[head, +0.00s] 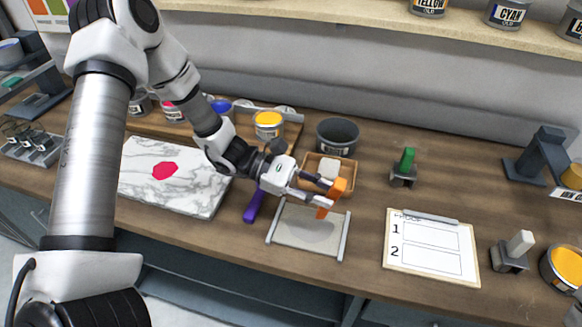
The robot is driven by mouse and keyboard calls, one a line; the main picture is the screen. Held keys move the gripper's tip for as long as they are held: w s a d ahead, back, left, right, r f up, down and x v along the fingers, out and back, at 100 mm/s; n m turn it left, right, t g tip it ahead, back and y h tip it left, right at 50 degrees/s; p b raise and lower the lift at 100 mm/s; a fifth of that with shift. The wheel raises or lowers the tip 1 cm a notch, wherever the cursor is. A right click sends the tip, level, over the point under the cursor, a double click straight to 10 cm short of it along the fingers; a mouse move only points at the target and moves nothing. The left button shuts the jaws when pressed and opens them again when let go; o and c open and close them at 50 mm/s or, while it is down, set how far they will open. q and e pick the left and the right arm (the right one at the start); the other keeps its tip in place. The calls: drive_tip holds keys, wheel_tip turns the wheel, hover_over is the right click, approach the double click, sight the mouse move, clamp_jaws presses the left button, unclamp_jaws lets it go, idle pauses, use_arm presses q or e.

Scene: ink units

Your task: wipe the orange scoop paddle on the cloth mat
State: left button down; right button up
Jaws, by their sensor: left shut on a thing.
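My left gripper (331,194) reaches in from the left and is shut on the orange scoop paddle (338,187). The paddle's lower end (322,212) hangs down over the back part of a grey mat (306,238), which looks like the cloth mat and lies between two pale side rails. I cannot tell whether the paddle touches the mat. The fingers hide part of the paddle. My right gripper is not in view.
A purple-handled tool (254,205) lies left of the mat. A marble slab (200,191) with a red ink blob is farther left. Behind are a wooden tray (344,203) with a pale block and a dark pot (337,135). A numbered sheet (431,262) lies right.

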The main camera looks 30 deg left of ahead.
sight(332, 186)
use_arm(q)
drive_tip(key=shift+d+r+p, duration=0.1)
drive_tip(key=shift+r+p, duration=0.4)
drive_tip(key=shift+r, duration=0.4)
drive_tip(key=shift+r+p, duration=0.65)
drive_tip(key=shift+r, duration=0.25)
drive_tip(key=shift+f, duration=0.15)
